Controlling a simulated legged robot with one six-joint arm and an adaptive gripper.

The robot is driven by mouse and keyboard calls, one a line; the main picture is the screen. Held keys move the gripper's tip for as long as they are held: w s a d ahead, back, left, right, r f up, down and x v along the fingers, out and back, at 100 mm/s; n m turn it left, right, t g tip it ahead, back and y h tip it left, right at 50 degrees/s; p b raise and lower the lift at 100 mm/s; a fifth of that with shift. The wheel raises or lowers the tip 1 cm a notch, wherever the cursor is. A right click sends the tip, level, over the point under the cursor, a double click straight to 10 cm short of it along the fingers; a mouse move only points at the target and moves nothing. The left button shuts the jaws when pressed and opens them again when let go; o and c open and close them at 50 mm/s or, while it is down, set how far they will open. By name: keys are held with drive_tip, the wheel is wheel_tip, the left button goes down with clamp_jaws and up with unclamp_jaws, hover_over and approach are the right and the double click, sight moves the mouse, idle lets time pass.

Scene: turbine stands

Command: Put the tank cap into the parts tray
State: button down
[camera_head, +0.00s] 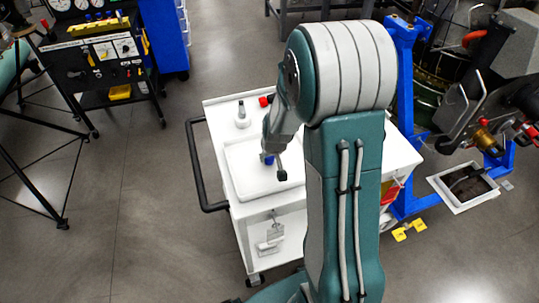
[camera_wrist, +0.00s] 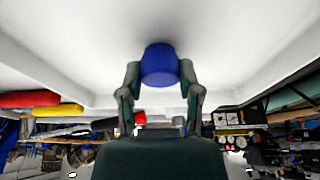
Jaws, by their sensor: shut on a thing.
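The tank cap (camera_wrist: 160,66) is a blue, rounded piece. In the wrist view it sits between the two fingertips of my gripper (camera_wrist: 160,80), which is shut on it. In the head view a little blue of the cap (camera_head: 269,158) shows beside my gripper (camera_head: 276,168). The parts tray (camera_head: 241,172) is a shallow white tray on the cart top, and my gripper is over its inside. White tray surface (camera_wrist: 70,40) fills the upper wrist view behind the cap. I cannot tell whether the cap touches the tray floor. My arm hides the tray's right part.
The white cart (camera_head: 221,104) has a black handle (camera_head: 193,160) at its left. A grey-topped bottle (camera_head: 241,115) and a red item (camera_head: 265,100) stand behind the tray. A blue stand (camera_head: 403,110) is to the right. Open floor (camera_head: 150,210) lies left of the cart.

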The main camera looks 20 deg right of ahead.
drive_tip(key=shift+f, duration=0.2)
drive_tip(key=shift+c, duration=1)
unclamp_jaws()
drive_tip(key=shift+o, duration=0.8)
drive_tip(key=shift+v, duration=3.5)
drive_tip(key=shift+a+r, duration=0.1)
